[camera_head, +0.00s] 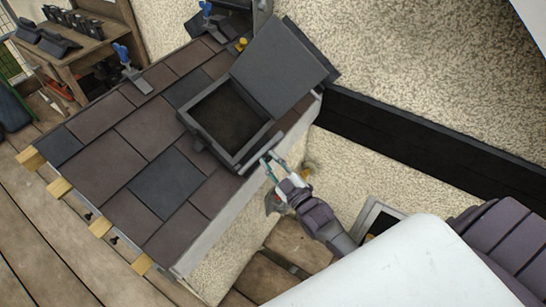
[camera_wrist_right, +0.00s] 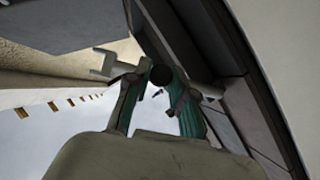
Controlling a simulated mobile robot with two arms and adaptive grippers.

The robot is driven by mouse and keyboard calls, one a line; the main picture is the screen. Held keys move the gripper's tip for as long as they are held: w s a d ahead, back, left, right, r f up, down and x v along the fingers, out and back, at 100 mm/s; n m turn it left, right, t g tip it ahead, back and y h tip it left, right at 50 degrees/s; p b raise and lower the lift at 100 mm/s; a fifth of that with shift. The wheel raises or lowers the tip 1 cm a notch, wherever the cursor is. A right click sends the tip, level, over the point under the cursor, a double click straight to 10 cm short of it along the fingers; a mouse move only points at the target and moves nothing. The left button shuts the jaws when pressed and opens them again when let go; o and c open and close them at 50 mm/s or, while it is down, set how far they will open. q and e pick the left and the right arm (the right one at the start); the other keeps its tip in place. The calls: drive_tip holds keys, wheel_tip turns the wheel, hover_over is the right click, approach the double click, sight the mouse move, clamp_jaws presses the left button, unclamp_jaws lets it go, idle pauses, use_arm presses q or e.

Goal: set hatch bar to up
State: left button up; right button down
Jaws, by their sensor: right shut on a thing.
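A dark grey roof hatch frame (camera_head: 264,136) sits in the tiled roof, with its lid (camera_head: 280,68) standing open and tilted back. A light grey hatch bar (camera_head: 251,160) lies along the frame's near right edge. My right gripper (camera_head: 268,163) reaches it from the lower right and is shut on it. In the right wrist view the teal fingers of this gripper (camera_wrist_right: 160,88) close around the bar (camera_wrist_right: 101,63), whose ends stick out on both sides. The fingers hide its middle part. My left gripper is in neither view.
Brown and grey tiles (camera_head: 104,168) cover the roof around the hatch. A wooden bench (camera_head: 75,48) with dark tiles stands at the upper left. A dark beam (camera_head: 420,140) runs along the right.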

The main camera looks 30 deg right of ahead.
drive_tip(key=shift+s+a+r+n+t+h, duration=0.3)
drive_tip(key=shift+s+t+h, duration=0.1)
drive_tip(key=shift+s+h, duration=0.1)
drive_tip(key=shift+w, duration=0.1)
drive_tip(key=c, duration=1)
unclamp_jaws()
drive_tip(key=s, duration=0.4)
drive_tip(key=s+f, duration=0.1)
drive_tip(key=s, duration=0.3)
drive_tip(key=s+f, duration=0.1)
drive_tip(key=s, duration=0.3)
drive_tip(key=shift+d, duration=0.2)
